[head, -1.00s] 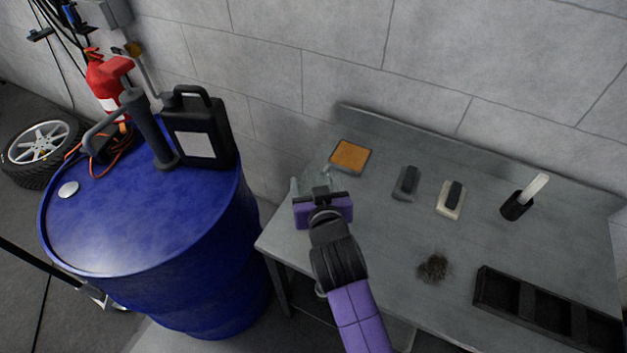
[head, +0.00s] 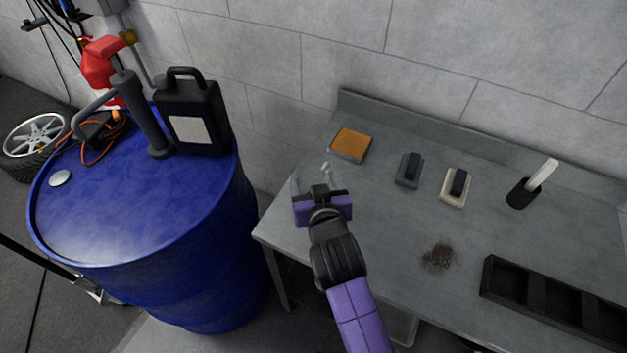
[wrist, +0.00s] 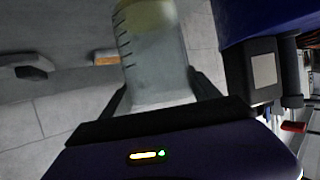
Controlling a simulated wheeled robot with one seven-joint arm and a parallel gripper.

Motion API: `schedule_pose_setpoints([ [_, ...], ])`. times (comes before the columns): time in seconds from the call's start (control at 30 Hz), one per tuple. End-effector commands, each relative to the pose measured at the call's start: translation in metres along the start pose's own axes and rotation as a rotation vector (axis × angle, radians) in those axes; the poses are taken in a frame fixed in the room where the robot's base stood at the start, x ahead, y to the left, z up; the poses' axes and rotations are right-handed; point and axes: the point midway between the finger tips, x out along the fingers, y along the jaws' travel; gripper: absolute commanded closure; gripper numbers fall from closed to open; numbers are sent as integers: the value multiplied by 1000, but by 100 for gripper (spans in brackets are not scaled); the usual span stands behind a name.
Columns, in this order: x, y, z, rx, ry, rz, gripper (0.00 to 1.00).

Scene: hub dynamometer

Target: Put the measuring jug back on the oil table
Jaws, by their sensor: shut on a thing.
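The measuring jug (wrist: 155,65) is clear, with dark graduation marks and a pale yellowish band at one end in the wrist view. My gripper (wrist: 165,98) is shut on it, one finger on each side. In the head view the jug (head: 312,178) shows just beyond my gripper (head: 322,192), partly hidden by it, over the left end of a grey metal table (head: 385,220). I cannot tell whether the jug touches the tabletop. Which table is the oil table is not marked.
A blue drum (head: 150,215) stands left of the table, bearing a black canister (head: 193,115) and a hand pump (head: 145,115). On the table are an orange-topped block (head: 350,145), two brushes, a black cup (head: 522,193), dark debris (head: 437,257) and a black tray (head: 550,300).

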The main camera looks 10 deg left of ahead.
Motion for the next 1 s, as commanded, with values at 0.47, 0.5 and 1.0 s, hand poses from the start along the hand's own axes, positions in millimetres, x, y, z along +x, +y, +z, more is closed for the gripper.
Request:
schedule_pose_setpoints([
  [0.47, 3, 0, 8, 0, 1, 0, 99],
  [0.5, 4, 0, 8, 0, 1, 0, 99],
  [1.0, 5, 0, 12, 0, 0, 0, 4],
])
